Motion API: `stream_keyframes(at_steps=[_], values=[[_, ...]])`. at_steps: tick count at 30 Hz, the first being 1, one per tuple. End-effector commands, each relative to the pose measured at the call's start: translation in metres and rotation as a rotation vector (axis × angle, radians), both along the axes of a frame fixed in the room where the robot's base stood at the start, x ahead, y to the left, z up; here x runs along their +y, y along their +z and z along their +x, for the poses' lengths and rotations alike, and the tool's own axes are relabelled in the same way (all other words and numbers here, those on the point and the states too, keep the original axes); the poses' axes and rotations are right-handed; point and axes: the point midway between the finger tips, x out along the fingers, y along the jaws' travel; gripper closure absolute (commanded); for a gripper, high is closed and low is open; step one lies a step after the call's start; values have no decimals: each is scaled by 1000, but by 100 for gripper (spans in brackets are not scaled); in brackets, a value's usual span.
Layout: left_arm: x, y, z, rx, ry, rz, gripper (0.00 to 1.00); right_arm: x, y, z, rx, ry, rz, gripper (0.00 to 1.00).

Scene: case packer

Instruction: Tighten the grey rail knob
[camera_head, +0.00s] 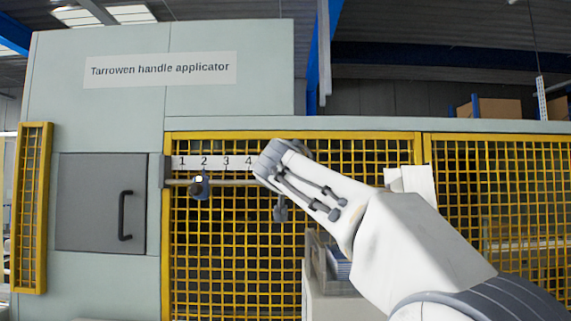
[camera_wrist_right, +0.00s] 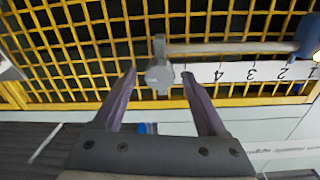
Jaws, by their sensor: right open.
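The grey rail knob (camera_wrist_right: 158,75) shows in the right wrist view, at the end of a thin metal rail (camera_wrist_right: 235,47). My right gripper (camera_wrist_right: 159,76) is open, with one fingertip on each side of the knob and a visible gap to it on both sides. I cannot tell how far the fingertips reach along its depth. In the head view my right arm comes in from the right and its wrist covers the rail just past the 4, so I cannot clearly make out the grey knob there. My left gripper is not in view.
A blue knob (camera_head: 200,187) sits on the rail below the 2 of the white number strip (camera_head: 215,162). Yellow mesh guarding (camera_head: 230,270) lies behind the rail. A grey door (camera_head: 90,200) with a black handle (camera_head: 124,215) is at the left.

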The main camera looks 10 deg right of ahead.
Motion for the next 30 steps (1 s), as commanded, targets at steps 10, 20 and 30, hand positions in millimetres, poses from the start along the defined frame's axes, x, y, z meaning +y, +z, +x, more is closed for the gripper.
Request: stream_keyframes(at_steps=[10, 20, 30], values=[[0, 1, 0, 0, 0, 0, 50, -1, -1, 3, 0, 0, 0, 37], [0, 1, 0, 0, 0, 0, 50, 0, -1, 3, 1, 0, -3, 100], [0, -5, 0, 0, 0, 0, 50, 0, -2, 3, 21, 0, -117, 100]])
